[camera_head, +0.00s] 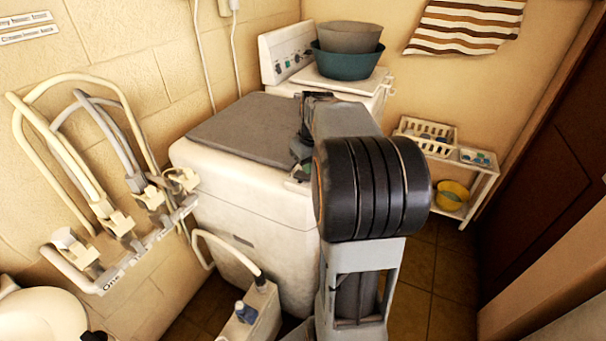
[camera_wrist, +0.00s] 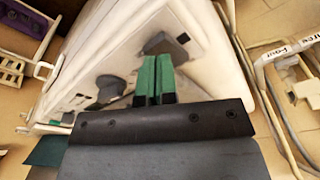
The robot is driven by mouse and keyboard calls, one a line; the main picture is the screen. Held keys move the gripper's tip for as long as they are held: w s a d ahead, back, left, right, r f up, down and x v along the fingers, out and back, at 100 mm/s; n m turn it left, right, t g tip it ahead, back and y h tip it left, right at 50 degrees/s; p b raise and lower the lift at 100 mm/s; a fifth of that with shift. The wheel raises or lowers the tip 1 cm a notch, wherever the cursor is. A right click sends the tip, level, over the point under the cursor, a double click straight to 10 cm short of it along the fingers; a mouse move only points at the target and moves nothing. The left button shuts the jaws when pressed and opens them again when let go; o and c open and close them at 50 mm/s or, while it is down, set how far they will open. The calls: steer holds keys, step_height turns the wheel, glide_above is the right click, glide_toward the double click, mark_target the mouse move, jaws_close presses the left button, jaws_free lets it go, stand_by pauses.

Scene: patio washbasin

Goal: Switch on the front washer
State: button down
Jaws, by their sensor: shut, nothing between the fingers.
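The front washer (camera_head: 245,208) is a white box with a grey mat (camera_head: 250,128) over its top, left of my arm in the head view. My gripper (camera_head: 301,155) is at the mat's right edge there, mostly hidden behind my arm. In the wrist view my gripper (camera_wrist: 158,60) has its green fingers pressed together and empty. They point at a white panel (camera_wrist: 130,50) with a dark round knob (camera_wrist: 110,90) left of the fingers and a dark grey square (camera_wrist: 165,43) beyond their tips. I cannot tell whether they touch it.
A second white washer (camera_head: 285,58) with a control panel stands behind, bearing grey and teal basins (camera_head: 347,62). Taps and pipes (camera_head: 120,220) line the left wall. A white shelf (camera_head: 470,185) with a basket and yellow bowl stands right. Tiled floor (camera_head: 440,280) is clear at right.

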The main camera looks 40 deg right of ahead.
steer(key=shift+f+b, duration=0.5)
steer(key=shift+f, duration=0.25)
steer(key=shift+r, duration=0.2)
steer(key=shift+r+p, duration=2.9)
steer(key=shift+r, duration=0.5)
steer(key=shift+w+m, duration=0.1)
steer(key=shift+m, duration=1.1)
steer(key=s+a+f, duration=0.2)
steer(key=shift+s+f, duration=0.15)
steer(key=shift+f, duration=0.25)
steer(key=s+a+n+t, duration=0.1)
steer(key=s+a, duration=0.4)
steer(key=a, duration=0.4)
steer(key=s+a+n+t, duration=0.1)
steer(key=s+a, duration=0.4)
steer(key=a, duration=0.4)
steer(key=shift+a+r+n, duration=0.25)
steer(key=shift+a+n, duration=0.05)
steer(key=shift+n, duration=0.1)
